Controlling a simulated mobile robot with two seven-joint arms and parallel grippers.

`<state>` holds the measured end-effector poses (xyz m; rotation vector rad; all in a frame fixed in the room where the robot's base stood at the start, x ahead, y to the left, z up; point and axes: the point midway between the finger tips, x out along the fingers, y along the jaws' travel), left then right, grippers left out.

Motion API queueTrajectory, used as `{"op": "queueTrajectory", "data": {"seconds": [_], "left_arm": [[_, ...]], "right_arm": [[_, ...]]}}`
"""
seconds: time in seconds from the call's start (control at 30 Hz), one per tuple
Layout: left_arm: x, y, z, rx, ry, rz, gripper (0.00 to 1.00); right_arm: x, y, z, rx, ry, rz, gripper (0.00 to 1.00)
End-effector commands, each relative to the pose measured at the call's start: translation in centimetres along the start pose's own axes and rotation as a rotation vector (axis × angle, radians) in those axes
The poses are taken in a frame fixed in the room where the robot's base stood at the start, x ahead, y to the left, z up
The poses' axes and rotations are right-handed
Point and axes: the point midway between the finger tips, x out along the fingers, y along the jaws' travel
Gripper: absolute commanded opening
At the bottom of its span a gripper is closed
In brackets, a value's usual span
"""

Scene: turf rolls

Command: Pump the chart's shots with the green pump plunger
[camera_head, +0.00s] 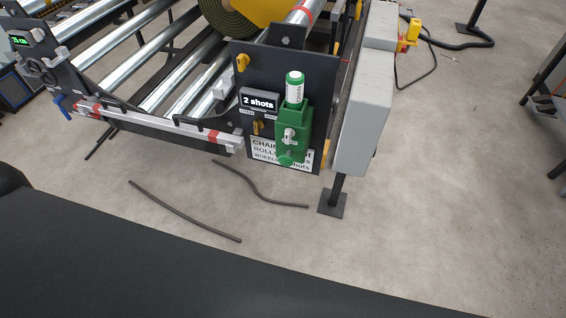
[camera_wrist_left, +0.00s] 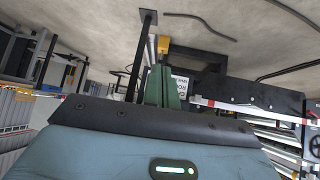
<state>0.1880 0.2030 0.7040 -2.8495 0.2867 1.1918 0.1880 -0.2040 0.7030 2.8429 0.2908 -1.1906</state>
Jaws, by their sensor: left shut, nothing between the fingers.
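The green pump (camera_head: 292,130) is fixed upright to a dark panel on the roller machine's front in the head view, a white and green bottle (camera_head: 295,88) on top. A rounded green part (camera_head: 286,158), perhaps the plunger, shows at its lower end. The white chart (camera_head: 263,151) behind is partly covered; I read CHAIN, ROLL and WHEEL, but no full counts. A display (camera_head: 259,100) above reads "2 shots". In the left wrist view the scene is inverted, and green pump parts (camera_wrist_left: 154,88) show beyond my left gripper (camera_wrist_left: 150,117), shut and empty. My right gripper is out of view.
A grey cabinet (camera_head: 364,110) on a post stands right of the panel. A red and white rail (camera_head: 160,124) runs left of it. Two dark rods or hoses (camera_head: 185,212) lie on the floor in front. Small yellow knobs (camera_head: 243,62) stick out from the panel.

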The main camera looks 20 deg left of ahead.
Motion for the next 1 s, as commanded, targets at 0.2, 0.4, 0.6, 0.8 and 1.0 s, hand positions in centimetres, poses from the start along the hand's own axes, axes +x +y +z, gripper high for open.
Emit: {"op": "queueTrajectory", "data": {"seconds": [0.2, 0.4, 0.6, 0.8, 1.0], "left_arm": [[0.0, 0.0, 0.0, 0.0, 0.0, 0.0, 0.0], [0.0, 0.0, 0.0, 0.0, 0.0, 0.0, 0.0], [0.1, -0.1, 0.2, 0.001, -0.001, 0.0, 0.0], [3.2, -0.7, -0.2, 0.008, 0.072, -0.001, 0.0], [9.2, -1.9, -3.2, 0.032, 0.283, 0.012, 0.0]], "right_arm": [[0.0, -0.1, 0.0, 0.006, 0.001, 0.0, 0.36], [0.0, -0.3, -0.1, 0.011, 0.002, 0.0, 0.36], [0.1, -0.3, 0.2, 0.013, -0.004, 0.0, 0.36], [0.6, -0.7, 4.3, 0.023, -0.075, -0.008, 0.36], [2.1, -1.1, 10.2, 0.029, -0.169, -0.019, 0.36]]}}
